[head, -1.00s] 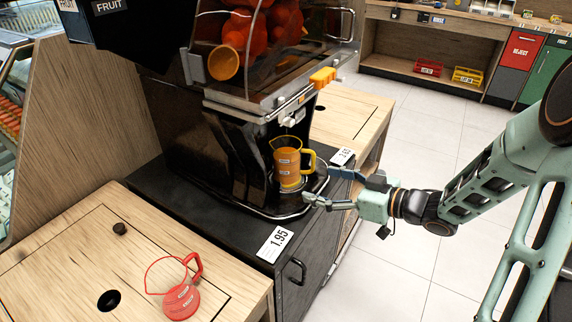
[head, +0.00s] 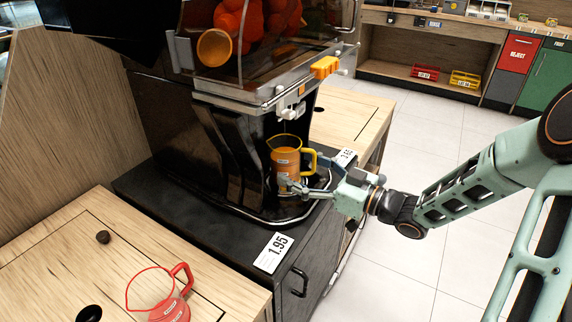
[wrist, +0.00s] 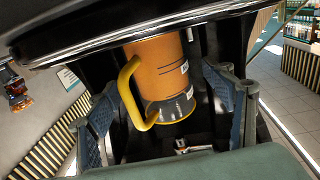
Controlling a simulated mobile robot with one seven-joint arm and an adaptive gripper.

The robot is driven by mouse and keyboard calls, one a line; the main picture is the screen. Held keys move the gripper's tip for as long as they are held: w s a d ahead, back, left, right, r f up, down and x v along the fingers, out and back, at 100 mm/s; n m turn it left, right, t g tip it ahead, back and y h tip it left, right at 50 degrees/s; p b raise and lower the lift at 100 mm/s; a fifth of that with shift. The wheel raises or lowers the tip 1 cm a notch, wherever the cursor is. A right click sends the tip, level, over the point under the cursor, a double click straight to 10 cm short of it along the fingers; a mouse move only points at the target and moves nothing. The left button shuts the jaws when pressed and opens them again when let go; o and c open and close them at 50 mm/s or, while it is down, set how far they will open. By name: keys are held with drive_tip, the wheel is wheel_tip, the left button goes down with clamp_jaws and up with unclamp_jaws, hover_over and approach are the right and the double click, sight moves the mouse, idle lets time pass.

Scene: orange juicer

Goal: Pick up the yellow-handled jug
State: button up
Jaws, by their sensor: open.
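The yellow-handled jug (head: 286,160), filled with orange juice, stands upright on the tray (head: 262,219) under the orange juicer. Its yellow handle points right, toward my gripper. My gripper (head: 305,180) is at the jug, one finger passing in front of its lower body. In the wrist view the jug (wrist: 158,70) and its handle (wrist: 130,92) lie between the two spread fingers of my gripper (wrist: 168,115).
The juicer's spout and metal front (head: 262,93) hang just above the jug. A red-handled jug (head: 160,292) stands on the wooden counter at lower left. A price card (head: 273,252) lies on the black cabinet top. Open floor lies to the right.

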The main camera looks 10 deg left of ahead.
sight(286, 161)
drive_tip(key=b+x, duration=0.1)
drive_tip(key=x, duration=0.3)
drive_tip(key=shift+c, duration=0.6)
drive_tip(key=c, duration=1.5)
drive_tip(key=shift+r, duration=0.1)
drive_tip(key=shift+c, duration=1.2)
drive_tip(key=shift+r, duration=0.15)
